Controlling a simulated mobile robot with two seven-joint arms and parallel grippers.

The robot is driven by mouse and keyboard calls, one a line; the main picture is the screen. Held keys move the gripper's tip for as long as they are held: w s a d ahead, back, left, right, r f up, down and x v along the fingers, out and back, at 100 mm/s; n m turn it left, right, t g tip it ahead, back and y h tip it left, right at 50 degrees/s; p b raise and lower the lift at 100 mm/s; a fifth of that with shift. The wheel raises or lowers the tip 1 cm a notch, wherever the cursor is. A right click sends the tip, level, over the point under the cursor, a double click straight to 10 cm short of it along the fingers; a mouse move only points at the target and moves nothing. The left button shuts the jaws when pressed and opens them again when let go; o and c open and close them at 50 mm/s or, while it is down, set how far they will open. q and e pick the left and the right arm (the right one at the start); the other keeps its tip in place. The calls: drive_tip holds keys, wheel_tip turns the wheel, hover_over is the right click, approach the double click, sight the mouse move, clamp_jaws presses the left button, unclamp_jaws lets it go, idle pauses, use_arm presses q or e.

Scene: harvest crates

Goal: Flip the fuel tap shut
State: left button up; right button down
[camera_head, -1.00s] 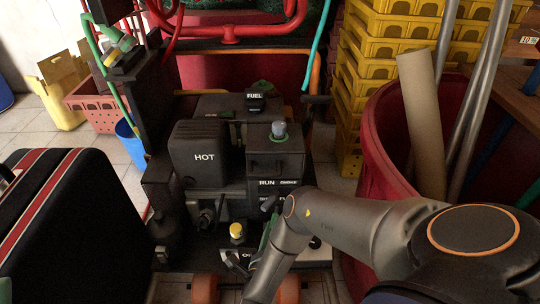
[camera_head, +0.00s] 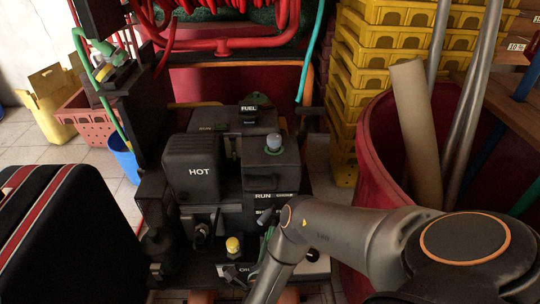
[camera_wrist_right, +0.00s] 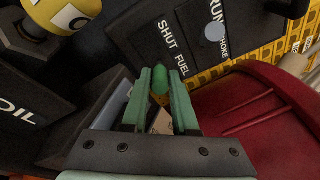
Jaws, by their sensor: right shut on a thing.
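The fuel tap (camera_wrist_right: 160,80) shows in the right wrist view as a small green rounded piece beside the white words SHUT and FUEL on a dark panel. My right gripper (camera_wrist_right: 160,96) has its green fingers closed on this piece at their tips. In the head view my right gripper (camera_head: 267,243) is low at the front of the dark engine (camera_head: 228,195), below the RUN label, mostly hidden by my own arm. The tap cannot be made out there. My left gripper is not in view.
A yellow cap (camera_head: 233,245) sits left of my right gripper, above the OIL label. A black case with red stripes (camera_head: 75,235) stands at left. A red barrel (camera_head: 375,180) holding tubes and stacked yellow crates (camera_head: 385,60) stand close on the right.

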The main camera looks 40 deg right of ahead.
drive_tip(key=shift+w, duration=0.15)
drive_tip(key=m+g+h, duration=0.1)
drive_tip(key=w+m+g+h, duration=0.1)
drive_tip(key=g, duration=0.1)
drive_tip(key=w+a+m+g, duration=0.1)
drive_tip(key=m+g, duration=0.1)
drive_tip(key=shift+h, duration=0.4)
drive_tip(key=shift+w+r+m+g, duration=0.15)
drive_tip(key=shift+m+g, duration=0.15)
drive_tip(key=shift+g, duration=0.4)
drive_tip(key=c, duration=1)
unclamp_jaws()
drive_tip(key=shift+a, duration=0.1)
